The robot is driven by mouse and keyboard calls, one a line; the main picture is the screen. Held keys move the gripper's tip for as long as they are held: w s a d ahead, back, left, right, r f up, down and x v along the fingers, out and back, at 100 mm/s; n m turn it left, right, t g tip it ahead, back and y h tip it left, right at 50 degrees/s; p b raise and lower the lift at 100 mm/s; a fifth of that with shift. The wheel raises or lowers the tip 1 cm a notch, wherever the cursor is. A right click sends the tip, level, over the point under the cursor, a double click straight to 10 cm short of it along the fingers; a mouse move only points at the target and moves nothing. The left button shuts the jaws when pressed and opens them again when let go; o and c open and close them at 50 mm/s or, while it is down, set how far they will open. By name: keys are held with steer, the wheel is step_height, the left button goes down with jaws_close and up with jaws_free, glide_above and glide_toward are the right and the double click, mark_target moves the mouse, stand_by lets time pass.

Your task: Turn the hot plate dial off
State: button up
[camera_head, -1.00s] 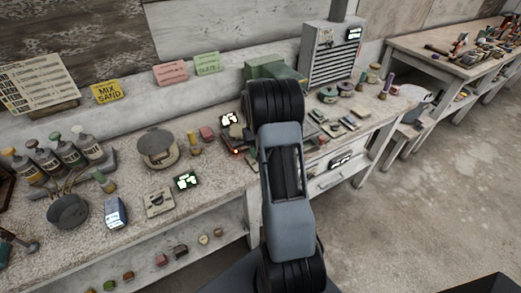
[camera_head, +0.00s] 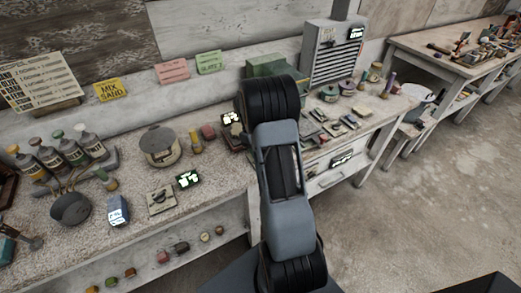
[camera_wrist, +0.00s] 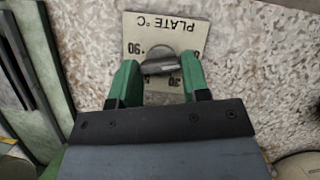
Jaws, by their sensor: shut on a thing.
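The hot plate dial (camera_wrist: 160,66) is a grey bar-shaped knob on a pale plate (camera_wrist: 140,28). The plate reads "PLATE °C", upside down in the wrist view, with numbers such as 90 partly showing around the knob. The green fingers of my gripper (camera_wrist: 158,75) stand on either side of the knob and are shut on it. The bar lies nearly level across the wrist picture, between the fingers. In the head view my arm stands in front, and I cannot see the gripper there.
A grey cabinet (camera_head: 331,55) stands at the back. The floor at right is clear.

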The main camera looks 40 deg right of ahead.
stand_by(0.3)
steer(key=o, duration=0.9)
steer(key=v, duration=1.3)
steer(key=shift+w+r, duration=0.15)
steer(key=shift+r, duration=0.25)
